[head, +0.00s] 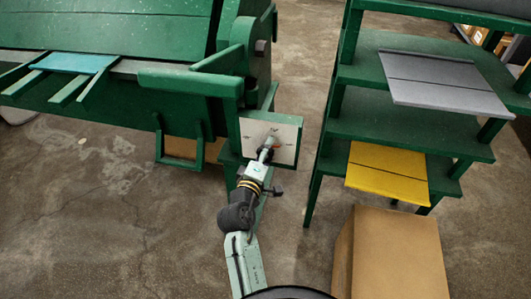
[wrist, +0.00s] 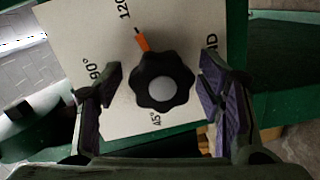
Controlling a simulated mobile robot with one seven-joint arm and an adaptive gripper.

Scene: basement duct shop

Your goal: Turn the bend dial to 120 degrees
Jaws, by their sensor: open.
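The bend dial is a black lobed knob (wrist: 163,88) with a grey centre and an orange pointer (wrist: 144,43). It sits on a pale dial plate (wrist: 75,25) marked 45°, 90° and 120, with the last mark partly cut off at the top. The pointer points up and left, at or very near the short tick beside 120. My gripper (wrist: 160,64) is open, its dark fingers on either side of the knob with visible gaps. In the head view, my gripper (head: 267,153) is in front of the plate (head: 285,135) and hides most of the knob.
The green machine (head: 180,85) bears the plate at its right end. A green shelf rack (head: 385,122) with grey and yellow panels stands to the right, and a cardboard box (head: 395,255) is in front of it. Bare floor (head: 110,210) lies to the left.

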